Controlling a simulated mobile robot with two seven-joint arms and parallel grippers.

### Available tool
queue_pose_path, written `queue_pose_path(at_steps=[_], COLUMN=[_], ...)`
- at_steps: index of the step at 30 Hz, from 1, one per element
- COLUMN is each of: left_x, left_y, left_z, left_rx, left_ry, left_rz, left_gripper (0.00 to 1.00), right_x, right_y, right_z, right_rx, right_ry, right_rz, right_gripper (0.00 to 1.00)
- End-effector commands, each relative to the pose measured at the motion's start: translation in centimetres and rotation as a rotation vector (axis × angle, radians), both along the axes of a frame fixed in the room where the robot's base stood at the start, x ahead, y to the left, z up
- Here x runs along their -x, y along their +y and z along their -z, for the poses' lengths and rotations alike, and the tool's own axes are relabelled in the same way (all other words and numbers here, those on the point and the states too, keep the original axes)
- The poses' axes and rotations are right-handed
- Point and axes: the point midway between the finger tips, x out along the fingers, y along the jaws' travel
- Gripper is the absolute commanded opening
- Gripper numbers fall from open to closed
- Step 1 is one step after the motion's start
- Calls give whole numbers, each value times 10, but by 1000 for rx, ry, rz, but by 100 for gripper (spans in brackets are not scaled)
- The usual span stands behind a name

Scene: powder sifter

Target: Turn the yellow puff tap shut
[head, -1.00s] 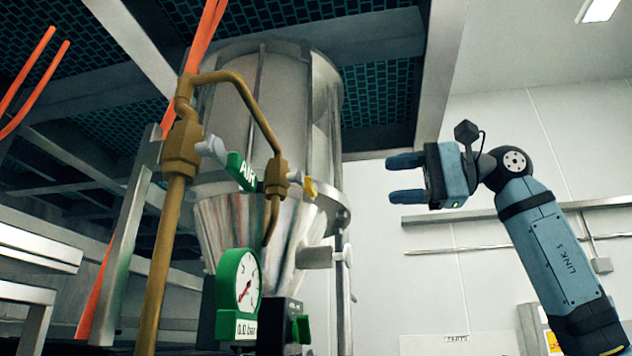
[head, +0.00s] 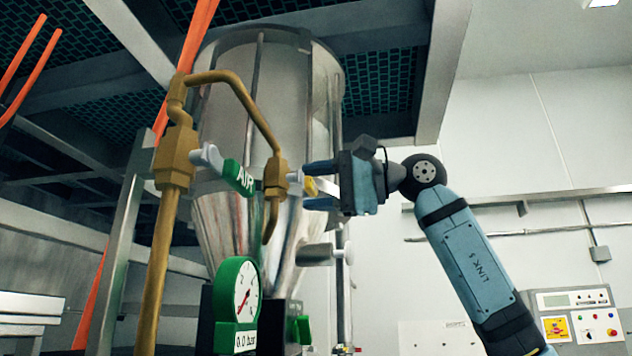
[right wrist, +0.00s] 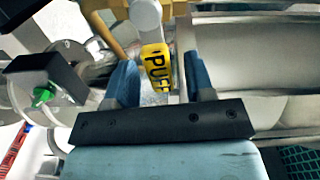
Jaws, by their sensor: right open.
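The yellow puff tap (head: 310,186) sits on the right side of the brass valve body, in front of the steel hopper. In the right wrist view its yellow handle (right wrist: 157,66) with dark "PUFF" lettering lies between my two blue fingers, with a gap on each side. My right gripper (head: 318,186) is open around the handle, reaching in from the right. It also shows in the right wrist view (right wrist: 160,80). The head view partly hides the handle behind the fingers. My left gripper is not in view.
A green AIR tap (head: 239,177) is left on the brass pipe (head: 158,270). A green gauge (head: 237,300) reading 0.0 bar stands below. The steel hopper (head: 265,100) is close behind. A control panel (head: 577,315) is at lower right; the space between is open.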

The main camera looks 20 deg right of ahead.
Motion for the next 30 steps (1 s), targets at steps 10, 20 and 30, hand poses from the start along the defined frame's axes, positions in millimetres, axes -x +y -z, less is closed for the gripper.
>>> queue_pose_path(at_steps=[10, 20, 30], left_x=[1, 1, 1], left_y=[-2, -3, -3], left_z=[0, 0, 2], left_rx=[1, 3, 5], left_ry=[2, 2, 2], left_rz=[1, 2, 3], left_gripper=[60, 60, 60], right_x=[-1, -1, -2], right_y=[1, 1, 0], right_z=[0, 2, 7], right_rx=[0, -9, -76], right_ry=[0, 13, 111], right_rz=[1, 1, 2], right_gripper=[35, 0, 0])
